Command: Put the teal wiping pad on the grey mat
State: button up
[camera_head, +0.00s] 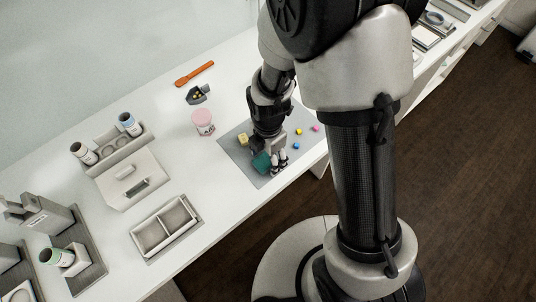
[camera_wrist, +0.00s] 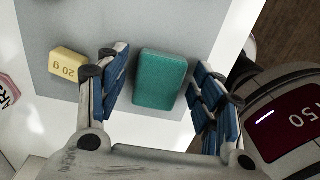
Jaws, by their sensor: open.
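The teal wiping pad (camera_head: 261,162) is at the grey mat (camera_head: 241,154), near the mat's front edge. In the wrist view the teal pad (camera_wrist: 161,79) appears flat over the grey mat (camera_wrist: 75,22), close to its edge. My gripper (camera_head: 271,164) is low over the mat. In the wrist view my gripper (camera_wrist: 162,72) is open, with one blue-padded finger on each side of the pad. Small gaps show between the pad and both fingers. The pad's underside is hidden, so its contact with the mat cannot be seen.
A yellow 20 g block (camera_wrist: 69,65) stands left of the left finger. Small yellow (camera_head: 298,131), pink (camera_head: 316,128) and blue (camera_head: 296,146) pieces lie on the mat's right. A pink-lidded jar (camera_head: 203,122) stands left of the mat. A two-compartment tray (camera_head: 165,227) is farther left.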

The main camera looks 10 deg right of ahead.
notch_tip(320, 180, up, 13)
jog(key=p, duration=0.4)
notch_tip(320, 180, up, 6)
jog(key=r+m+t, duration=0.1)
jog(key=m, duration=0.5)
send_over(268, 158)
jog(key=s+d, duration=0.1)
jog(key=d, duration=0.2)
jog(key=s+d+r+m+t, duration=0.3)
jog(key=s+d+r+m, duration=0.4)
jog(key=m, duration=1.1)
jog(key=s+r, duration=0.4)
jog(key=s, duration=0.1)
jog(key=shift+s+r+m+t, duration=0.15)
jog(key=shift+r+m+t, duration=0.15)
jog(key=shift+m, duration=0.1)
